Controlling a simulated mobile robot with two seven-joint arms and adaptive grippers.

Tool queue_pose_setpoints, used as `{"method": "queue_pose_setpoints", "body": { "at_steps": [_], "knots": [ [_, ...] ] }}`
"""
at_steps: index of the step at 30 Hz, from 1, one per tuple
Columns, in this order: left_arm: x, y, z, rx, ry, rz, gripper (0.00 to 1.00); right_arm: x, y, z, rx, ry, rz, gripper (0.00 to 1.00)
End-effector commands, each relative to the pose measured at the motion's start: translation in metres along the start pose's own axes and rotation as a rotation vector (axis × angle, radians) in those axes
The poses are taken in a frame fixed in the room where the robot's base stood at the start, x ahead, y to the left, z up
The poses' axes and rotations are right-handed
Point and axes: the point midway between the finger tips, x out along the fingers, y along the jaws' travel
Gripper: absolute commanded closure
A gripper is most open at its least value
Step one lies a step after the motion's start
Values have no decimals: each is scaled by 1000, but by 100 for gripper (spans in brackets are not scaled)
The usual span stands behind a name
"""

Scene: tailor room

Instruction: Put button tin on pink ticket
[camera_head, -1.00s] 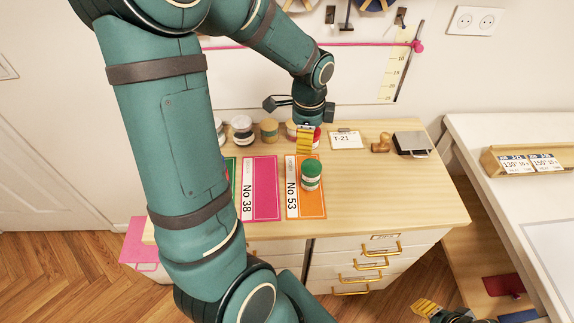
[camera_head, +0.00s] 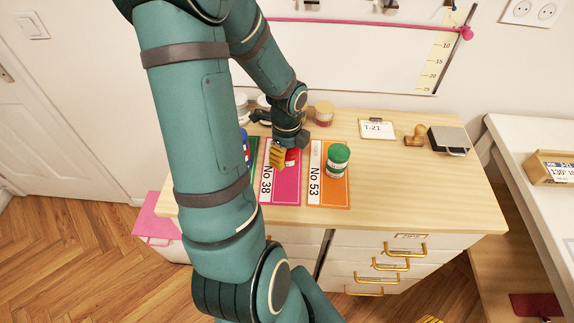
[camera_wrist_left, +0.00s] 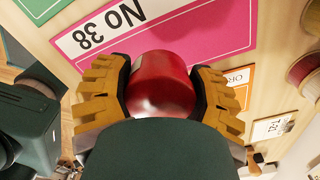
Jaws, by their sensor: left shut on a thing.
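The button tin appears as a red, rounded tin (camera_wrist_left: 160,88) in the left wrist view, between my left gripper's yellow fingers. My left gripper (camera_head: 284,157) is shut on it. In the head view only a small red part of the tin (camera_head: 293,157) shows beside the fingers. The pink ticket (camera_head: 286,190), marked No 38, lies flat on the wooden top; it also shows in the left wrist view (camera_wrist_left: 200,28). The gripper and tin are over its far part. I cannot tell whether the tin touches it. My right gripper (camera_head: 428,320) barely shows at the bottom edge.
An orange ticket (camera_head: 329,196), No 53, lies to the right with a green-lidded tin (camera_head: 337,161) on it. A partly hidden green ticket is at left. The right front is clear.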

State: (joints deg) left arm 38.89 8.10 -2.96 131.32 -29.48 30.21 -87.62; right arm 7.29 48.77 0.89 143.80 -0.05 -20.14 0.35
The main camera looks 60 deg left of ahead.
Motion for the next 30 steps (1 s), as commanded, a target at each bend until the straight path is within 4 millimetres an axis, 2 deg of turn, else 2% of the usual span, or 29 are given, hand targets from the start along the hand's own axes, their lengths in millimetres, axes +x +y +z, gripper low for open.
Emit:
{"method": "queue_pose_setpoints", "body": {
  "at_steps": [10,22,23,25,30],
  "knots": [
    [38,0,0,1,0,1,80,13,5,3,-2,-5,-1,53],
    [42,0,0,0,0,0,80,14,5,2,-3,-4,-1,53],
    [42,0,0,0,0,0,31,14,5,2,-3,-4,-1,53],
    [42,0,0,0,0,0,6,14,5,2,-3,-4,-1,53],
    [41,0,0,0,0,0,5,14,5,2,-3,-4,-1,53]
  ]
}}
